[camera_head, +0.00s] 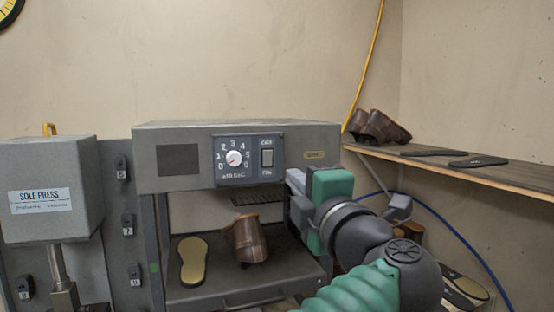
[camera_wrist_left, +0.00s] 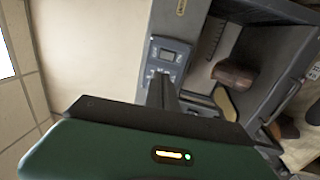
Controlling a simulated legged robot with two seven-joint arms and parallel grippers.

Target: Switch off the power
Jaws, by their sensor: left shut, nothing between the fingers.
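The panel also shows in the left wrist view, with the switch (camera_wrist_left: 168,56) above my fingers. I cannot tell which way the switch is set. My left gripper (camera_head: 296,182), green and dark grey, is in front of the machine, just right of and below the panel. In the left wrist view its fingers (camera_wrist_left: 162,94) are shut and empty, covering part of the dial area. My right gripper is not in view.
Below the panel, the open bay holds a tan sole (camera_head: 193,261) and a brown shoe part (camera_head: 248,239). The sole press (camera_head: 48,202) stands at left. A wooden shelf (camera_head: 480,172) at right bears brown shoes (camera_head: 376,128) and dark soles. A yellow cable (camera_head: 368,65) hangs behind.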

